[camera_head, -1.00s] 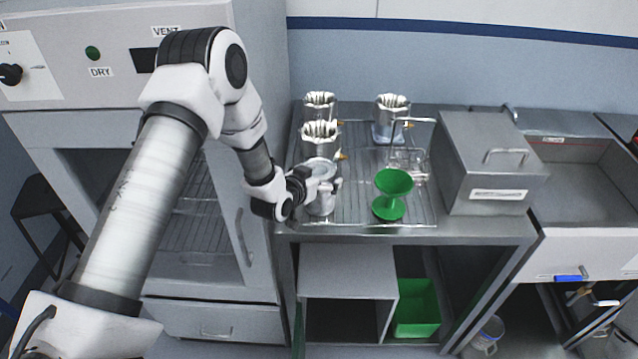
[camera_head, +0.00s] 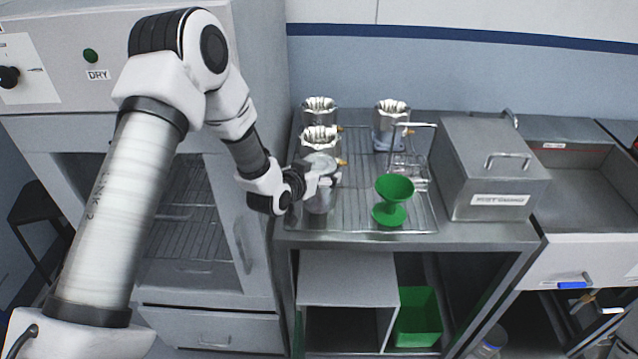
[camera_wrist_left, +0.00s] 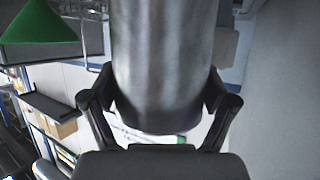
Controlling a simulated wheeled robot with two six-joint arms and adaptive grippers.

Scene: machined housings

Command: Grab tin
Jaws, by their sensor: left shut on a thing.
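A plain silvery metal tin (camera_head: 319,199) is at the front left of the wire-lined tray (camera_head: 360,211) on the steel bench. My left gripper (camera_head: 324,180) comes in from the left and is shut around the tin's side. In the left wrist view the tin (camera_wrist_left: 165,60) fills the middle, upright between the two dark fingers of the gripper (camera_wrist_left: 158,100). Its lower rim shows just above the gripper's palm. The tin appears slightly raised, though the gap beneath it is hard to see. My right gripper is not in view.
Several fluted metal cups stand behind, the nearest (camera_head: 320,138) close to the tin. A green funnel (camera_head: 391,207) is to the right; it also shows in the left wrist view (camera_wrist_left: 40,24). A lidded steel box (camera_head: 487,170) stands farther right. The dryer cabinet (camera_head: 195,220) is left.

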